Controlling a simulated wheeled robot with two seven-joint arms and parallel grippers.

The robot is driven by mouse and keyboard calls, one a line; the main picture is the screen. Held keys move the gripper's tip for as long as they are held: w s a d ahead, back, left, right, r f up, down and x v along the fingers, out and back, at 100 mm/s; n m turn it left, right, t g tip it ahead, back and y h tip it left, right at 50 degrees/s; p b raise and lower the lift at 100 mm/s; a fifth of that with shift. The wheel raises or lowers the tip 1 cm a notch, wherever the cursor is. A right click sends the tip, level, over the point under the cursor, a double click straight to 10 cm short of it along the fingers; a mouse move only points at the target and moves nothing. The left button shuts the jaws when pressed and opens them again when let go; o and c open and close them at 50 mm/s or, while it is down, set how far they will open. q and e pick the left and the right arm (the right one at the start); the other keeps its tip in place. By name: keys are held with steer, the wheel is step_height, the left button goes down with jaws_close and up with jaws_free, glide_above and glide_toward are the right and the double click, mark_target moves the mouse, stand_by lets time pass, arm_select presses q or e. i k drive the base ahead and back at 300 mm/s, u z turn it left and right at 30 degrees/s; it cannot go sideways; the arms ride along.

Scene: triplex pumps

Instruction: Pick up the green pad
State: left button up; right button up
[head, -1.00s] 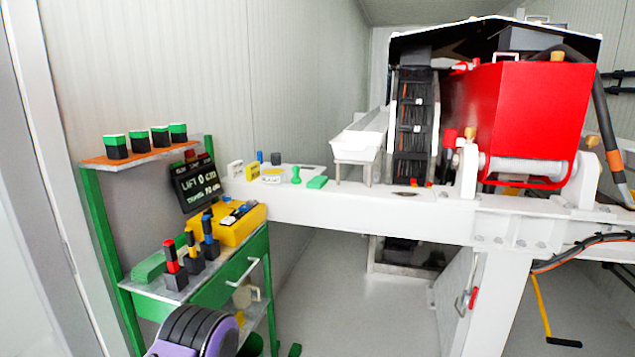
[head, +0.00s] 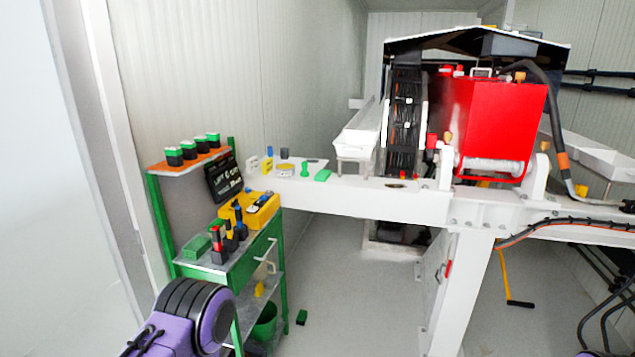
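A flat green block (head: 323,175), which looks like the green pad, lies on the white beam (head: 375,203) next to a green stamp-like piece (head: 305,170). Another green block (head: 196,247) lies on the lower top of the green cart, and a small green block (head: 301,317) lies on the floor; I cannot tell for sure which is the pad. All are uncovered. My purple arm shows at the bottom left, but neither gripper is in view.
The green cart (head: 246,267) stands at the left with a yellow tray (head: 252,211), a black display (head: 223,180) and upright tools. A red tank (head: 487,122) rises at the right. The middle floor is clear.

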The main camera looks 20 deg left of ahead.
mark_target(323, 176)
steer(key=u, duration=0.5)
steer(key=i, duration=1.55)
steer(key=z, duration=0.4)
